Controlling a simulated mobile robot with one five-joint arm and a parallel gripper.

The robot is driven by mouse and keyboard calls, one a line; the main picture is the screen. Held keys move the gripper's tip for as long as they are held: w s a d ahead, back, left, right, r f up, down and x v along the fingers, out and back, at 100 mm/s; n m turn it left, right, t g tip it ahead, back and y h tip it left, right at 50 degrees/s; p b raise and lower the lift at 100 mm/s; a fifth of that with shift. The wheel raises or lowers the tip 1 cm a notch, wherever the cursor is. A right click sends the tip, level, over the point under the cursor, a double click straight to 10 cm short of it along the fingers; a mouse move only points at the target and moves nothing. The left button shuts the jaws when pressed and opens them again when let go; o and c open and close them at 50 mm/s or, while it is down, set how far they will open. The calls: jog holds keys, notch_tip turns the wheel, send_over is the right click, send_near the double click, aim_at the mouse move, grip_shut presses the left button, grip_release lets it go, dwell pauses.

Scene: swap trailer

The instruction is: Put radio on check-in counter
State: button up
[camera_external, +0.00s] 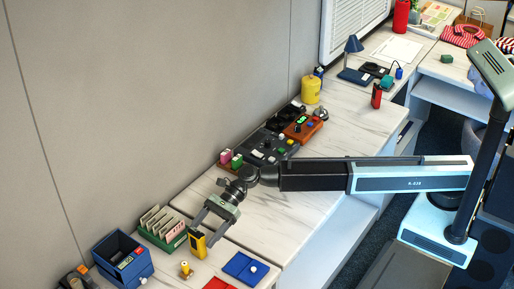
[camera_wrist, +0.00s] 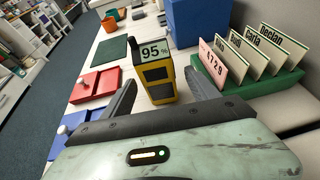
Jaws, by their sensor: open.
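A yellow and black handheld device (camera_external: 197,243) with a "95 %" display stands upright on the marble counter (camera_external: 246,220); it looks like the radio. In the wrist view the device (camera_wrist: 157,78) stands ahead, between the two fingers. My gripper (camera_external: 206,229) is open and empty, low over the counter. In the wrist view its fingers (camera_wrist: 160,95) are spread on either side of the device, with gaps visible; I cannot tell whether the device's base lies within their reach. I cannot tell which stretch of counter is the check-in counter.
A green rack of name cards (camera_external: 163,228) stands close to the device, with a blue box (camera_external: 122,258) beyond it. A blue pad (camera_external: 246,268) and a small yellow knob piece (camera_external: 186,269) lie near. A dark control panel (camera_external: 268,146) and red canister (camera_external: 377,96) stand farther along.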

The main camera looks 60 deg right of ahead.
aim_at(194, 243)
jog(key=shift+o, duration=0.4)
jog(key=shift+d+r, duration=0.25)
jog(key=shift+d, duration=0.35)
jog(key=r+p, duration=0.3)
jog(key=shift+s+a, duration=0.1)
jog(key=shift+s, duration=0.1)
jog(key=b+x, duration=0.1)
jog(key=x, duration=0.1)
jog(key=f+b+x, duration=0.1)
jog(key=b+x, duration=0.1)
jog(key=x, duration=0.1)
jog(key=b+x, duration=0.1)
jog(key=x, duration=0.2)
jog(key=shift+w+d+f, duration=0.1)
jog(key=shift+d+f, duration=0.1)
jog(key=shift+d, duration=0.15)
jog(key=shift+a, duration=0.2)
jog(key=shift+r, duration=0.1)
jog(key=shift+c, duration=0.3)
grip_shut()
